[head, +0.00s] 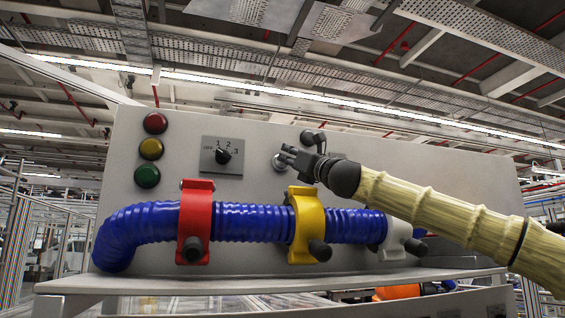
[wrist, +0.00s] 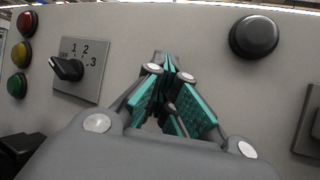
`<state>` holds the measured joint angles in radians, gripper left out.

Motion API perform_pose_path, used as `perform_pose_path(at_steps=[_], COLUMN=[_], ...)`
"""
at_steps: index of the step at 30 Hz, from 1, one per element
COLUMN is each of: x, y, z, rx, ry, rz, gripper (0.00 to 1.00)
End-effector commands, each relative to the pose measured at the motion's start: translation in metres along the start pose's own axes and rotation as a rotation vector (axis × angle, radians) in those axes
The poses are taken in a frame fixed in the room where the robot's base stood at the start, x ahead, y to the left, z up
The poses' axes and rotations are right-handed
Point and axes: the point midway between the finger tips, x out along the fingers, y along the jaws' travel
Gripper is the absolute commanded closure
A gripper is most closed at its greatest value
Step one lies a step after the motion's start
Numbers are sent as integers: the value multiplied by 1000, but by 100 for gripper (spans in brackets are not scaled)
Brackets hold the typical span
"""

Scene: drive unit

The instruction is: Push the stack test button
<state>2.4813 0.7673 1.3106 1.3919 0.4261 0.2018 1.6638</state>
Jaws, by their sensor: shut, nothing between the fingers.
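No label naming the stack test button is readable. In the wrist view, the teal-padded fingers (wrist: 171,72) meet and hide whatever lies straight ahead. I cannot tell whether they touch the silver-rimmed button.
A rotary selector (head: 222,156) and red (head: 155,123), yellow (head: 151,149) and green (head: 147,176) round lights are left of my gripper. Below runs a blue hose (head: 255,222) in red (head: 196,220), yellow (head: 305,225) and white (head: 398,240) clamps, sticking out from the panel.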

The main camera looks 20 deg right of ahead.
Motion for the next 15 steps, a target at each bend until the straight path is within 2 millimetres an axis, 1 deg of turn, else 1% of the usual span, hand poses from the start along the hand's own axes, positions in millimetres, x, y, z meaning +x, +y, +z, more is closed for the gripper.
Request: perform_pose_path(at_steps=[9, 15], x=[-12, -13], y=[5, 6], z=[4, 6], rx=[0, 0], ry=[1, 1], rz=[-1, -1], gripper=[100, 100])
